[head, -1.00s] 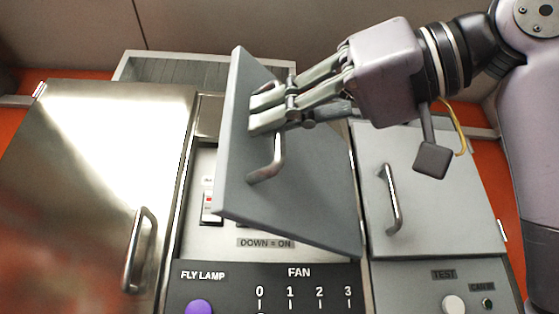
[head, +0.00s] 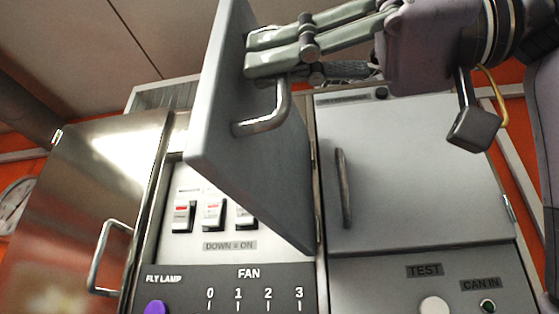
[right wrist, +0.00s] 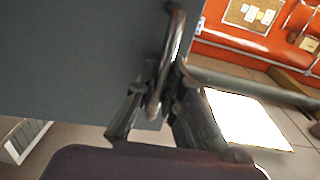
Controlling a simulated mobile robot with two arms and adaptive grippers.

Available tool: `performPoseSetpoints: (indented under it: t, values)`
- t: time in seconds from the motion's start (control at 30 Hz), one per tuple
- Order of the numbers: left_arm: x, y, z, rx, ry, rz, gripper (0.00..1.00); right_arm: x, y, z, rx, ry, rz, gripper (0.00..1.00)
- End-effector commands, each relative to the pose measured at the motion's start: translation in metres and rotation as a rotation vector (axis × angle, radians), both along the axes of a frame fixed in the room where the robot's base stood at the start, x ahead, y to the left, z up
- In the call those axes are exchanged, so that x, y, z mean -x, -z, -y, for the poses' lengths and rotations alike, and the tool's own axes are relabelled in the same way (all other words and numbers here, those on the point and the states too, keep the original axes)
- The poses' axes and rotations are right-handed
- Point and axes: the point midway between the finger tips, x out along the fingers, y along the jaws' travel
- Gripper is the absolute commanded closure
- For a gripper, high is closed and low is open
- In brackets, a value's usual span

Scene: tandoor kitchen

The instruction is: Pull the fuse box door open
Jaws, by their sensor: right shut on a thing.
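The grey fuse box door (head: 245,150) stands swung out from its hinge on the right side, well open. Behind it several switches with red marks (head: 213,212) show above a "DOWN = ON" label. My right gripper (head: 262,52) is shut on the door's bar handle (head: 272,115). In the right wrist view the handle (right wrist: 170,60) runs between the fingers (right wrist: 150,110), with the grey door panel (right wrist: 80,60) at left. My left gripper is not in view.
A shiny steel door (head: 95,200) with a handle is at left. A closed grey door (head: 410,170) is at right. Below are a purple button (head: 156,307), the fan scale (head: 250,290) and a TEST button (head: 434,306).

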Motion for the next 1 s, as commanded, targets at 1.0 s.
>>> performPoseSetpoints:
  t: [1.0]
  values:
    - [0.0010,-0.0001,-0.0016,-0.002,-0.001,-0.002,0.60,0.0011,-0.0008,0.0034,-0.002,0.008,0.000,0.70]
